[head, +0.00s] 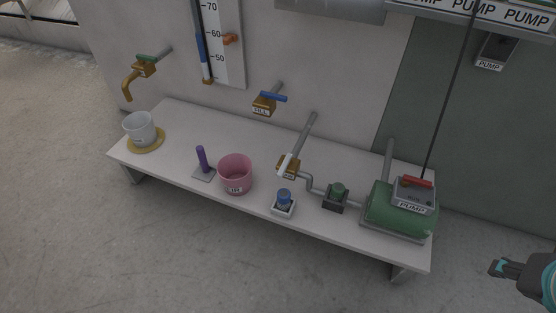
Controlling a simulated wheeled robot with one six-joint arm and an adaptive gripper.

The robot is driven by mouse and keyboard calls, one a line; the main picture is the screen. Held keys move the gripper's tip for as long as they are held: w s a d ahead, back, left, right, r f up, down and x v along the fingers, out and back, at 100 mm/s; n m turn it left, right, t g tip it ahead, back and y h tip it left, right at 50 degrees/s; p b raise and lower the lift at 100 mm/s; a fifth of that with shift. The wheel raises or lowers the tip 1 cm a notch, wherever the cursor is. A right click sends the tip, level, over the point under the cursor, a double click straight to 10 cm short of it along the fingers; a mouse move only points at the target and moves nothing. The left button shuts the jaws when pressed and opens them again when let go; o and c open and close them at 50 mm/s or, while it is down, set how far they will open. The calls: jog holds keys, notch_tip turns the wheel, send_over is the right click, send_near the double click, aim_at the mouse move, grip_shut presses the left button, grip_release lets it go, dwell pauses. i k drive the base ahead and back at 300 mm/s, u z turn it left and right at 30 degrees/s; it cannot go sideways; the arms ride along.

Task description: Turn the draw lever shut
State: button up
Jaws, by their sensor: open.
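A brass valve (289,167) with a small, hard-to-read label sits at the end of a grey pipe from the wall, above the right half of the bench. Its white lever (286,165) points toward the front of the bench, roughly in line with that pipe. I take this as the draw lever. My gripper (498,267) is at the lower right edge, open and empty. It is in front of and to the right of the bench, well apart from the lever.
The bench (300,218) holds a white bucket (140,127), a pink bucket (235,172), a purple post (202,159), a blue knob (284,198) and a green pump (390,212). A blue-levered FILL valve (265,103) is on the wall. A cord (450,95) hangs above the pump. The floor in front is clear.

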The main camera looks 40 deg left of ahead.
aim_at(287, 161)
jog(key=u, duration=1.65)
jog(key=i, duration=0.3)
jog(key=u, duration=0.1)
